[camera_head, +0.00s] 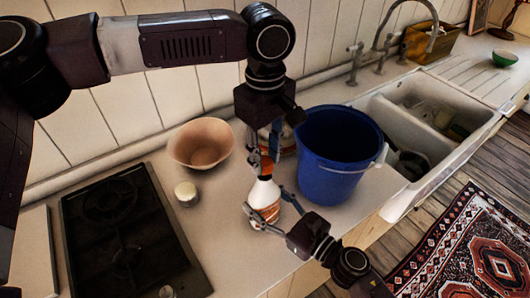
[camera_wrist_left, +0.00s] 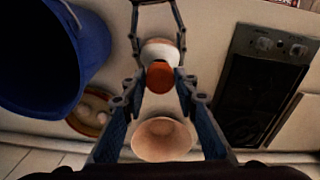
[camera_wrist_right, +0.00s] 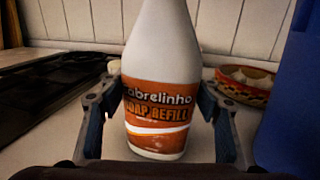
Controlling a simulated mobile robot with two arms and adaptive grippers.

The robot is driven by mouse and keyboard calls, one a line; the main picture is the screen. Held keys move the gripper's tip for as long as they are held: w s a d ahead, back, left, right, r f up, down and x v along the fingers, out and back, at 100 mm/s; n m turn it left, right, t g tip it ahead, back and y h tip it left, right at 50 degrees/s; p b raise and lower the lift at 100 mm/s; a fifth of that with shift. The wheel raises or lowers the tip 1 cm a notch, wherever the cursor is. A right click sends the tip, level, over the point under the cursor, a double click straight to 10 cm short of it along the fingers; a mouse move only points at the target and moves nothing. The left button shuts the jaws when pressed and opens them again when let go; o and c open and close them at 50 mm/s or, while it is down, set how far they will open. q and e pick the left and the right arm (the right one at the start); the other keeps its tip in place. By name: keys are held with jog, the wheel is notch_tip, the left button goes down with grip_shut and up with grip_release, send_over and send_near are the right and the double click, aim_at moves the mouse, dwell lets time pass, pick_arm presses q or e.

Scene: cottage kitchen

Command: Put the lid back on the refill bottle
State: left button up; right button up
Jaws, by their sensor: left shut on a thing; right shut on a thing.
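The white refill bottle (camera_head: 263,191) with an orange label stands upright on the counter. My right gripper (camera_head: 265,210) is shut around its label; in the right wrist view, the bottle (camera_wrist_right: 158,105) sits between the fingers, its top cut off by the frame. My left gripper (camera_head: 266,163) comes from above and is shut on the orange lid (camera_head: 266,167) at the bottle's top. In the left wrist view the lid (camera_wrist_left: 160,76) lies between the fingertips, in line with the bottle (camera_wrist_left: 160,48). I cannot tell whether the lid touches the neck.
A blue bucket (camera_head: 338,162) stands close to the right of the bottle, with a patterned bowl (camera_wrist_right: 246,83) behind. A beige bowl (camera_head: 200,145) and a small pale jar (camera_head: 186,194) are left. The hob (camera_head: 125,235) is farther left, the sink (camera_head: 428,115) right.

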pick_arm(q)
jog(key=shift+f, duration=0.1)
dwell(0.3)
jog(key=shift+f, duration=0.75)
jog(key=shift+f, duration=0.6)
